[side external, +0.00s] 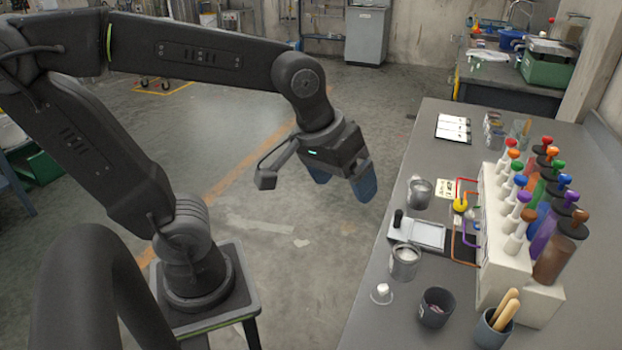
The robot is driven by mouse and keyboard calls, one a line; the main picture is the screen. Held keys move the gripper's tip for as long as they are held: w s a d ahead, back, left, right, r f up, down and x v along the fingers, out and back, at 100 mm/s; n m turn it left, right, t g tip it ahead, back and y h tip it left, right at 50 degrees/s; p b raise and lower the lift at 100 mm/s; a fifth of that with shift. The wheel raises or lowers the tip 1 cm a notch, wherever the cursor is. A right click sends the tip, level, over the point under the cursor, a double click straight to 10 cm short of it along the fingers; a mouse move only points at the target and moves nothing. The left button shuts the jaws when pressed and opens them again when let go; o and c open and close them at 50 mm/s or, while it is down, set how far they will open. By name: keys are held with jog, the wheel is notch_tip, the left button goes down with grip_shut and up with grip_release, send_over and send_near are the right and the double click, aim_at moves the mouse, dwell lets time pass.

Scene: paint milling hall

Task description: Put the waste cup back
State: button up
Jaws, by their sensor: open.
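My gripper (343,188) is open and empty, its two blue fingers pointing down. It hangs over the floor, left of the grey bench (375,330), apart from everything on it. A dark grey cup (435,309), which looks like the waste cup, stands upright near the front of the bench. Something small and pale pinkish lies inside it; I cannot tell what. It stands between a small white-topped pot (382,294) and a blue-grey cup (493,333) holding wooden sticks.
Metal cans (404,264) (420,191) stand near the bench's left edge, around a plate with a black-handled tool (428,236). A white rack (506,257) with several coloured-capped bottles fills the right side. A clipboard (453,129) lies farther back.

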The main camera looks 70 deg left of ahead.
jog(key=s+m, duration=0.1)
jog(key=s+a+m, duration=0.1)
jog(key=s, duration=0.1)
jog(key=s+a+m+t, duration=0.1)
jog(key=m, duration=0.1)
jog(key=shift+s+f+y, duration=0.25)
jog(key=shift+y, duration=0.05)
dwell(0.9)
